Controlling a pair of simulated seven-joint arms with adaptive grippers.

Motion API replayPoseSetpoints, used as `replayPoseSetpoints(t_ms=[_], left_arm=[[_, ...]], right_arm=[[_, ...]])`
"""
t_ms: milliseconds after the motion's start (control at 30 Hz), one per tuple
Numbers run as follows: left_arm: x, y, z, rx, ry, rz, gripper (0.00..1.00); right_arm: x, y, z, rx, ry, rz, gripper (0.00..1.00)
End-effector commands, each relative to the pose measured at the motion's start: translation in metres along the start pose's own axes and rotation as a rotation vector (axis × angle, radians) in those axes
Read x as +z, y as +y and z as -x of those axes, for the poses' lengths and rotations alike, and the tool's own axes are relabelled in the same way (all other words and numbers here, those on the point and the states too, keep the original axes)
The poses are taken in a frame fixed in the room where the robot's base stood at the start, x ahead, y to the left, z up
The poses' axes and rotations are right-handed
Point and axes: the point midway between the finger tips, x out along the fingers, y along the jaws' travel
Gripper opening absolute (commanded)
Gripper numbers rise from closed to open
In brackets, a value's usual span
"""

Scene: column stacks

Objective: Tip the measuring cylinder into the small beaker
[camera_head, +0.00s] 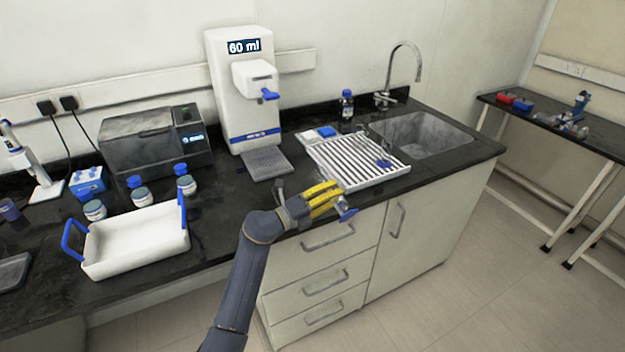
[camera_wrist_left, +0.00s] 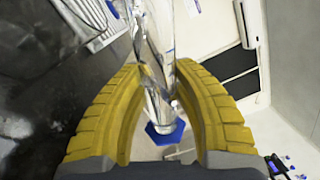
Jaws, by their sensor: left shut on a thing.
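My left gripper (camera_head: 330,198), with yellow fingers, is over the front edge of the black worktop, in front of the drying rack. It is shut on the clear measuring cylinder, whose blue foot (camera_head: 347,214) sticks out past the fingers. In the left wrist view the cylinder's clear tube (camera_wrist_left: 158,45) runs between the yellow fingers (camera_wrist_left: 163,75), with its blue six-sided foot (camera_wrist_left: 165,133) on the near side. Its upper end is hard to make out. I cannot pick out the small beaker for certain. My right gripper is not in view.
A white slatted rack (camera_head: 355,162) with a blue item (camera_head: 384,164) lies beside the sink (camera_head: 420,138). A dispenser reading 60 ml (camera_head: 240,95) stands behind. A white blue-handled tray (camera_head: 135,240) and several jars are at left. Floor lies below the front edge.

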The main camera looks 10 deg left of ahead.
Motion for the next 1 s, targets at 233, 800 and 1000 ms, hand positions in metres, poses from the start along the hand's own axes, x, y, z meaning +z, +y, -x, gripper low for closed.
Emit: replayPoseSetpoints(t_ms=[233,800,1000], left_arm=[[-0.0003,-0.0008,-0.0002,0.000,-0.007,0.062,0.00],[0.0060,-0.0058,-0.0009,0.003,-0.015,0.142,0.00],[0.0074,-0.0070,-0.0010,0.004,-0.016,0.160,0.00]], right_arm=[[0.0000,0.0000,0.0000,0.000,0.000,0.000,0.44],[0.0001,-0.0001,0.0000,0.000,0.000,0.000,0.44],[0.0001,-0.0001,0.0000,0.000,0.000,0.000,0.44]])
